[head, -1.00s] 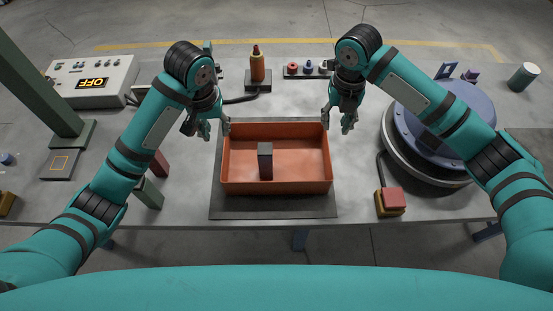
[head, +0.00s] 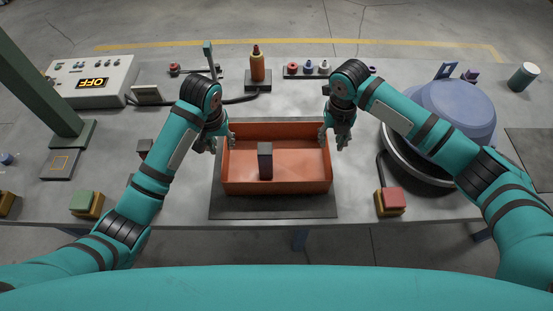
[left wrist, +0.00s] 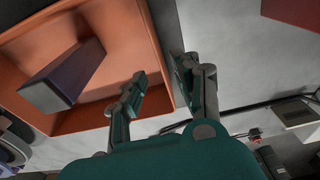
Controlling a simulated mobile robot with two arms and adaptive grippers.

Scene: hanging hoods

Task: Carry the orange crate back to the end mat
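The orange crate (head: 277,187) stands on a dark mat (head: 275,207) at the table's front middle. A dark upright block (head: 265,162) is inside it. My left gripper (head: 220,142) is at the crate's left wall. In the left wrist view my left gripper (left wrist: 160,72) has its fingers apart, one inside the crate (left wrist: 115,118) and one outside the wall. My right gripper (head: 334,140) is at the right wall with its fingers apart, seemingly on either side of the rim. Another dark mat (head: 532,152) lies at the right table edge. I cannot tell which mat is the end mat.
A red button box (head: 390,202) is front right, a green one (head: 87,204) front left.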

